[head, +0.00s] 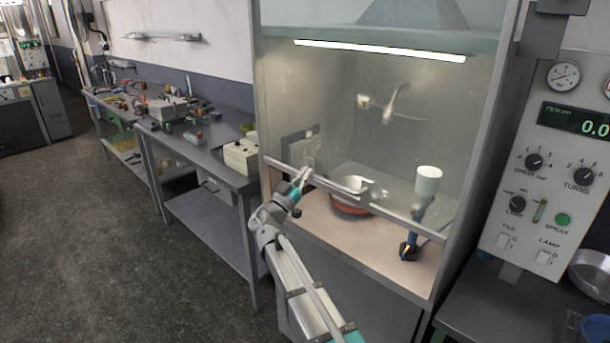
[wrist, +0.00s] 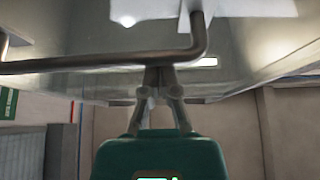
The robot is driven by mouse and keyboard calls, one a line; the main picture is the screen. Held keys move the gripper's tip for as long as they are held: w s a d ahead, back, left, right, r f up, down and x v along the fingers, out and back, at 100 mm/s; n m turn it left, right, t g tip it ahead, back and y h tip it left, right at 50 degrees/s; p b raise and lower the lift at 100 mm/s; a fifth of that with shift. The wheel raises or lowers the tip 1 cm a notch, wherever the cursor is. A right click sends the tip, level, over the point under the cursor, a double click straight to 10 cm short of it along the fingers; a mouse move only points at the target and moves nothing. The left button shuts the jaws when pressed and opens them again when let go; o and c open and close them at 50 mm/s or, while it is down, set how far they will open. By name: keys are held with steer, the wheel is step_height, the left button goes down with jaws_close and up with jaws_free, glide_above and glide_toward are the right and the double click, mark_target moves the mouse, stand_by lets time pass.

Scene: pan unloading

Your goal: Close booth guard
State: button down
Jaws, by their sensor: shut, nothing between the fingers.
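The booth guard (head: 330,110) is a clear pane in the spray booth, part-way down. Its metal lower rail (head: 415,223) runs above the booth floor, with an open gap beneath. A grey bar handle (head: 350,185) is on its lower front; in the wrist view the handle (wrist: 100,65) crosses the picture and bends upward at its right end. My gripper (head: 304,175) is at the left part of the handle, and in the wrist view its fingertips (wrist: 158,72) are together at the bar's lower edge. I cannot tell whether they touch it.
Inside the booth, a reddish pan (head: 350,208) and a blue spray gun with a white cup (head: 428,180) stand behind the guard. A control panel (head: 550,180) is at right. A cluttered workbench (head: 205,150) is at left. The floor (head: 110,250) at left is clear.

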step_height(320, 180, down, 19)
steer(key=b, duration=1.7)
steer(key=shift+b, duration=0.4)
steer(key=shift+r, duration=0.15)
steer(key=shift+r+p, duration=2)
steer(key=shift+p, duration=0.1)
steer(key=b+v, duration=0.5)
steer(key=v, duration=0.5)
steer(key=shift+s+a, duration=0.25)
steer(key=shift+a, duration=0.05)
